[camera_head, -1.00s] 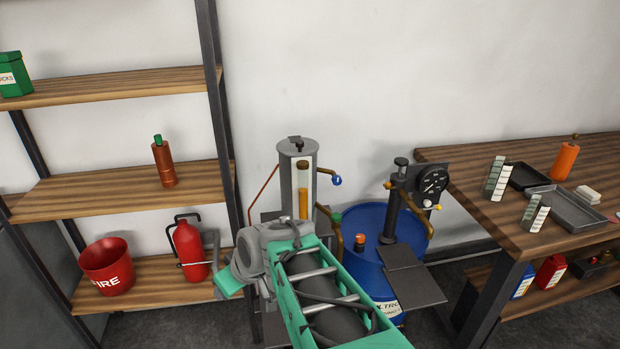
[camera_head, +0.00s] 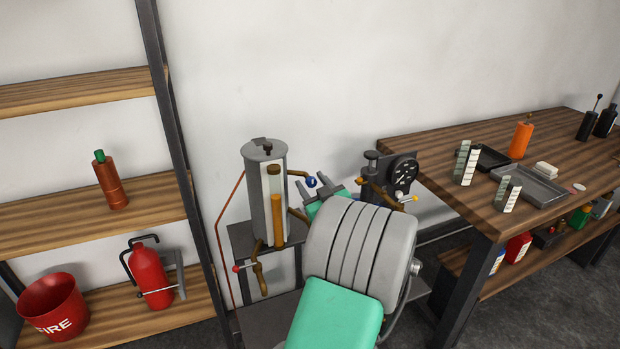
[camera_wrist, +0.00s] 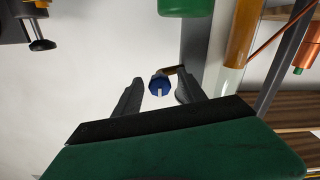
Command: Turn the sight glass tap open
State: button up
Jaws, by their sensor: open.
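The sight glass (camera_head: 277,220) is a clear tube with amber liquid on the front of a grey cylinder tank (camera_head: 255,185). A tap with a blue knob (camera_head: 311,182) sticks out from the tank's right side; the knob also shows in the wrist view (camera_wrist: 159,86). A red-knobbed tap (camera_head: 237,268) sits on a brass pipe below the glass. I cannot tell which is the named tap. My gripper (camera_head: 321,188) is open and empty at the blue knob. In the wrist view its fingers (camera_wrist: 160,90) stand either side of the knob, with gaps.
A green part (camera_wrist: 186,6) shows at the wrist view's top edge. A black gauge (camera_head: 404,173) with a pump stands right of my gripper. A wooden bench (camera_head: 450,150) is on the right. A shelf with a fire extinguisher (camera_head: 150,275) and red bucket (camera_head: 53,305) is left.

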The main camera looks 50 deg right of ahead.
jog(key=shift+w+d, duration=0.25)
jog(key=shift+w, duration=0.3)
grip_shut()
